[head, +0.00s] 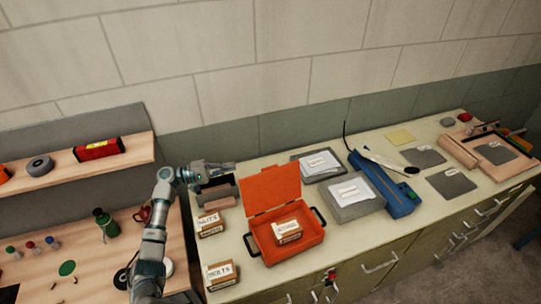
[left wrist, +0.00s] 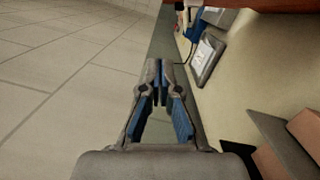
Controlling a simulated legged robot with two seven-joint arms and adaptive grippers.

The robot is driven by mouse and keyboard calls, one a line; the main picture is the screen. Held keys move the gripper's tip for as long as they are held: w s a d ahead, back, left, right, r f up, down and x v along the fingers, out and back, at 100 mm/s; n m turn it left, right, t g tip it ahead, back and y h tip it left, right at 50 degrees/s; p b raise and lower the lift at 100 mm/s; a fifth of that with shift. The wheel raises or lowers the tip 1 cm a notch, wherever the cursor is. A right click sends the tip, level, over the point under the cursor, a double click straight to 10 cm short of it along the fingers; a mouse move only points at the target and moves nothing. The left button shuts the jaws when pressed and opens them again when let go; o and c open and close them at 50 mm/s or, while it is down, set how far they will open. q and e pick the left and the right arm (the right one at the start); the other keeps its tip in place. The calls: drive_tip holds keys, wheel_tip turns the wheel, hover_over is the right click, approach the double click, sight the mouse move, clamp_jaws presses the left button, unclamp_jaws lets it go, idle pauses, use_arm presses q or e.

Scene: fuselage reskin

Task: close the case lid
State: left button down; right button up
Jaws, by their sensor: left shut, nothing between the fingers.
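The orange case (head: 262,250) sits on the pale green counter with its lid (head: 272,187) raised steeply at the back. A cardboard box with a white label (head: 288,231) lies inside the case. My left gripper (head: 232,167) is shut and empty, left of the raised lid near its upper left corner, with a visible gap between them. The left wrist view shows the closed fingers (left wrist: 171,72); an orange-brown surface, probably the lid (left wrist: 275,5), crosses that view's top right. My right gripper is not in view.
Labelled boxes (head: 209,225) (head: 221,273) stand left of the case. Grey bins (head: 217,190) lie just below my left gripper. A grey tray with papers (head: 318,165), a grey box (head: 350,203) and a blue tool (head: 385,187) are to the right. The wall is behind.

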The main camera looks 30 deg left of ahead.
use_arm(q)
drive_tip(key=w+d+r+p, duration=0.1)
drive_tip(key=w+d+p, duration=0.3)
drive_tip(key=d, duration=0.6)
drive_tip(key=shift+w+d+r, duration=0.2)
drive_tip(key=shift+r, duration=0.1)
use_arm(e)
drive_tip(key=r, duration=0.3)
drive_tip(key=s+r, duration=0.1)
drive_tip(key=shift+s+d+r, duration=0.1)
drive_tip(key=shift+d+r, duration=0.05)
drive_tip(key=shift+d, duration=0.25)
use_arm(q)
drive_tip(key=shift+a, duration=0.2)
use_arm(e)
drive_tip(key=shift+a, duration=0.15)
